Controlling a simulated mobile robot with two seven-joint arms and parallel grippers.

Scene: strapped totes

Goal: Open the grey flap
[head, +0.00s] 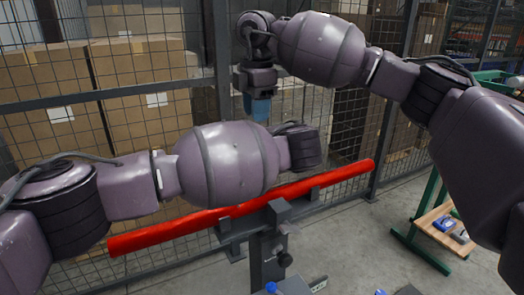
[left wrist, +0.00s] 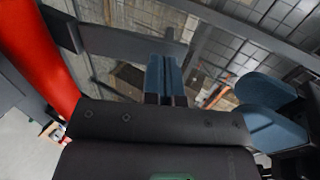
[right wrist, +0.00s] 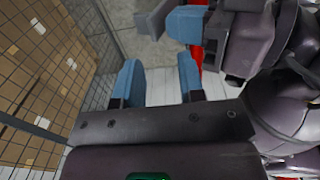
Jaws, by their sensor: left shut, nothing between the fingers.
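I cannot make out a grey flap in any view. My right gripper (head: 258,108) hangs fingers down in front of the mesh fence. In the right wrist view its two blue fingers (right wrist: 160,80) stand apart with nothing between them. My left gripper's fingers are hidden in the head view. In the left wrist view they (left wrist: 164,75) are together and empty, in front of a dark grey bar (left wrist: 125,42). My left gripper also shows in the right wrist view (right wrist: 187,24), close beside a grey block (right wrist: 150,18).
A long red bar (head: 190,223) lies across a grey stand (head: 266,262) below my left arm. Cardboard boxes (head: 48,95) stand behind the mesh fence. A green-framed wooden bench (head: 436,228) with small items is at right. Bare floor (head: 352,240) lies between.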

